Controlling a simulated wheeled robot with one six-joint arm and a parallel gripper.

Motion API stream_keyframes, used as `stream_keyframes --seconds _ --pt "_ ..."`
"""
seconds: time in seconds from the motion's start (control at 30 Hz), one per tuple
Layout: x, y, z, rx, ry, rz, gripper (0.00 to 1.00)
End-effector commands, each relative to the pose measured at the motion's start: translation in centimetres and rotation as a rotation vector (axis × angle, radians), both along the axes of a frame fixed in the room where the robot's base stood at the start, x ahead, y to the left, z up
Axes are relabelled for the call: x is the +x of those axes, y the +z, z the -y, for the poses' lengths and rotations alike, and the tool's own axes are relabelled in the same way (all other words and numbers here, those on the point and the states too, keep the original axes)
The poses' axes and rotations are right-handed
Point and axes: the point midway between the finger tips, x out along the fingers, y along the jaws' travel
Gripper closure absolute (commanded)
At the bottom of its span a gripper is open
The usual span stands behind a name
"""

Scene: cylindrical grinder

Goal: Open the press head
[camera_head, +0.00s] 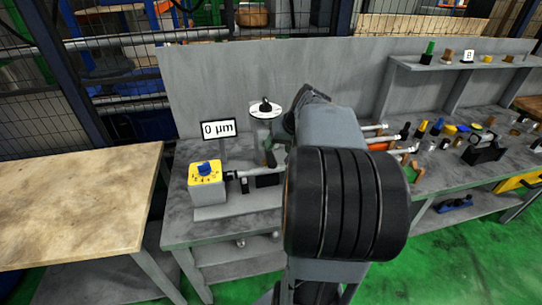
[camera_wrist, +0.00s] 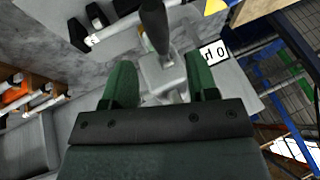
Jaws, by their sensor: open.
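The grey press head (camera_head: 266,125) stands upright on the bench machine in the head view, with a white dial and black knob on top. My arm hides part of it. In the wrist view, my gripper (camera_wrist: 159,65) is open, with its two green fingers apart. A dark lever handle (camera_wrist: 155,25) rises from a grey block (camera_wrist: 163,75) in the gap ahead of and between the fingers. No contact shows. In the head view my gripper is mostly hidden behind my own arm.
A yellow control box (camera_head: 206,173) with a blue knob sits on the left of the machine. A "0 µm" display (camera_head: 218,130) stands behind it. Several small tools lie on the grey workbench (camera_head: 180,225) to the right. A wooden table (camera_head: 75,195) is at left.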

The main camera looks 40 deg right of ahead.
Motion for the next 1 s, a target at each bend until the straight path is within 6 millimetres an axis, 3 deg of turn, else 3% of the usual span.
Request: stream_keyframes --seconds 0.2,0.4,0.87,1.0 --pt "1.6 -3.3 -0.3 0.002 -0.002 -0.003 0.46" --pt "2.6 -5.2 -0.4 0.001 -0.005 -0.001 0.46" --pt "3.0 -6.0 -0.4 -0.002 -0.006 -0.001 0.46" --pt "3.0 -6.0 -0.4 -0.002 -0.006 -0.001 0.58"
